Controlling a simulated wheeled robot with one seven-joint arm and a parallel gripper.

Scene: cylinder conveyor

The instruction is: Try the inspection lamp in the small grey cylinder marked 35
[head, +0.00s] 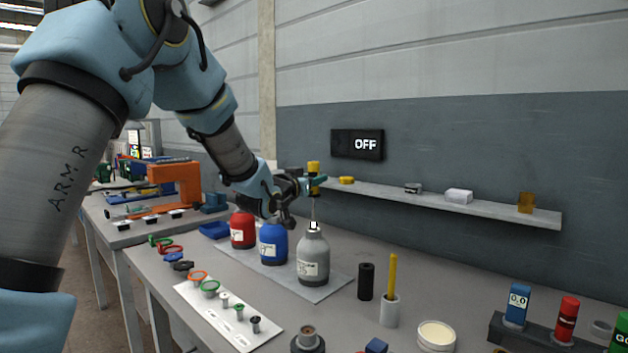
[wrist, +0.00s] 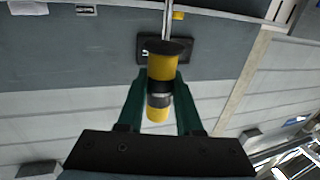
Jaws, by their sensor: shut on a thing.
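The inspection lamp (head: 314,168) has a yellow handle, a thin metal rod and a small pale tip. My gripper (head: 315,184) is shut on its handle and holds it upright, rod down. The wrist view shows the yellow handle (wrist: 160,68) with dark bands between my green fingers (wrist: 160,95). The small grey cylinder (head: 313,258) stands upright on a pale mat, with a white label too small to read. The lamp tip is right at its neck; I cannot tell whether it touches or has entered the mouth.
A blue cylinder (head: 273,243) and a red cylinder (head: 242,230) stand left of the grey one. A black cylinder (head: 366,281) and a yellow rod in a white holder (head: 390,309) stand to the right.

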